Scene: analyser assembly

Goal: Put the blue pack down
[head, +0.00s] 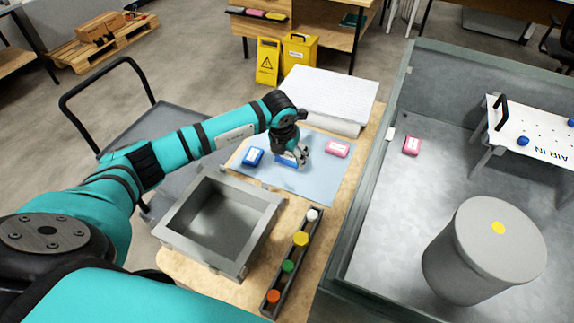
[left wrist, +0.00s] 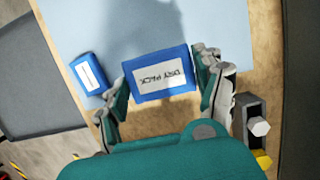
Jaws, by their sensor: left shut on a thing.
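My left gripper (head: 300,158) is over the light blue mat (head: 318,186) on the wooden table. It is shut on a blue pack (head: 287,160), which the left wrist view shows between the two fingers with a "DRY PACK" label (left wrist: 160,75). I cannot tell whether the held pack touches the mat. A second, smaller-looking blue pack (head: 253,156) lies on the mat to the left; it also shows in the left wrist view (left wrist: 89,73). A pink pack (head: 338,148) lies on the mat to the right of the gripper. My right gripper is not in view.
A grey open box (head: 181,243) stands at the table's near left. A dark rack (head: 270,300) with several coloured caps is beside it. A white ribbed pad (head: 322,95) lies behind the mat. A grey walled bay (head: 375,225) borders the table's right. The mat's front is clear.

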